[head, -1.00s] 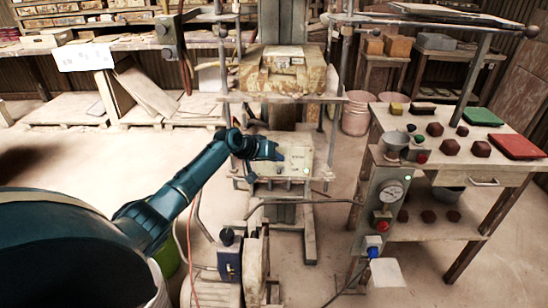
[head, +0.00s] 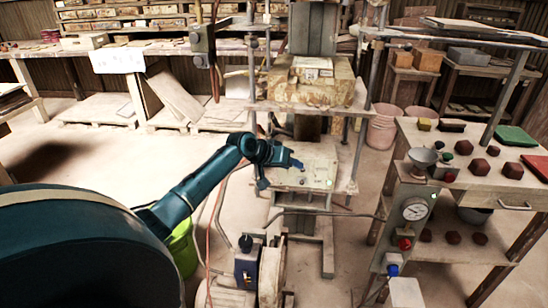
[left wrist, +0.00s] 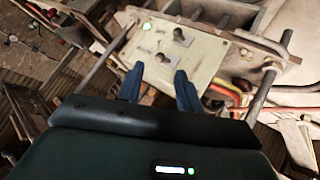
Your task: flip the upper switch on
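A pale switch panel (head: 318,172) with a small green light is at the front of the press, below its middle shelf. In the left wrist view the panel (left wrist: 212,52) carries two toggle switches: a farther one (left wrist: 180,36) and a nearer one (left wrist: 162,57). I cannot tell their on or off positions. My left gripper (head: 297,163) is at the panel's left side in the head view. In the left wrist view its blue fingers (left wrist: 159,71) are apart and empty, pointing at the nearer switch. Contact cannot be told. My right gripper is not in view.
A gauge post (head: 415,210) with a red button stands right of the press, before a table (head: 470,135) with dark red pieces. Metal rods (left wrist: 105,53) flank the panel. Open floor lies left.

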